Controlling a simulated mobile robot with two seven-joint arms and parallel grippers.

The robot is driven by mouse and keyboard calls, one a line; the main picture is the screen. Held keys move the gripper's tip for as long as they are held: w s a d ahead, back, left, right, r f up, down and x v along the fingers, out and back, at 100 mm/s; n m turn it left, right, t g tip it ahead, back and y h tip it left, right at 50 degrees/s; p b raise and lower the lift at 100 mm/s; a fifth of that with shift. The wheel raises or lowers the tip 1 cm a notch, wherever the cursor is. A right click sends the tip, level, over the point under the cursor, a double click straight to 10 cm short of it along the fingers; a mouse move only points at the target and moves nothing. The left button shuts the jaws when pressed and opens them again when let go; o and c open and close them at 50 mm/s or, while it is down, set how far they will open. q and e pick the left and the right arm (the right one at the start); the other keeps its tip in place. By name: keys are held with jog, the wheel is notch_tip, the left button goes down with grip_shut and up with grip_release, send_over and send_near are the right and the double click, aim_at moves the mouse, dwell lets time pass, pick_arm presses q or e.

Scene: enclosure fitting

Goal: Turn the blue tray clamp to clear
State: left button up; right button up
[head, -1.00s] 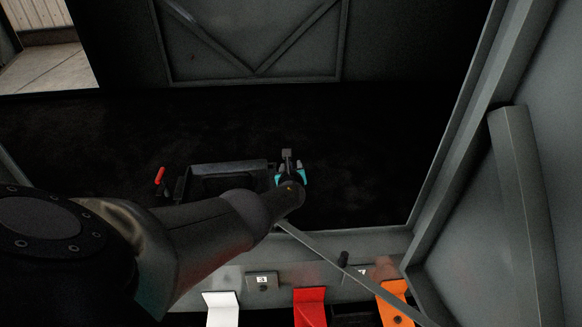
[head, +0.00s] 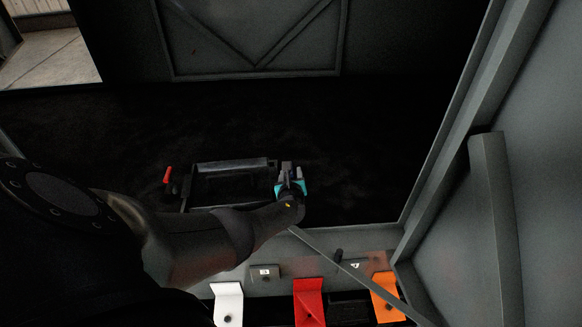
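My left arm comes in from the left. Its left gripper (head: 290,172), grey with teal sides, is at the right end of a dark tray (head: 232,164) on the black floor. I cannot make out a blue clamp apart from the gripper; if it is at this end of the tray, the gripper hides it. The fingers are too small and dark to show whether they are open or shut on something. A red clamp handle (head: 168,174) stands at the tray's left end, tilted slightly. My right gripper is not in view.
White (head: 228,302), red (head: 310,302) and orange (head: 386,297) brackets line the front sill, with small numbered plates behind. A thin grey bar (head: 350,266) slants across the sill. A grey wall and post (head: 495,205) stand at right. The floor behind the tray looks clear.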

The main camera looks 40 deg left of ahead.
pick_arm(q)
jog(key=p+v, duration=0.4)
jog(key=v, duration=0.1)
jog(key=shift+s+d+r, duration=0.1)
jog(key=shift+s+d, duration=0.05)
dwell(0.6)
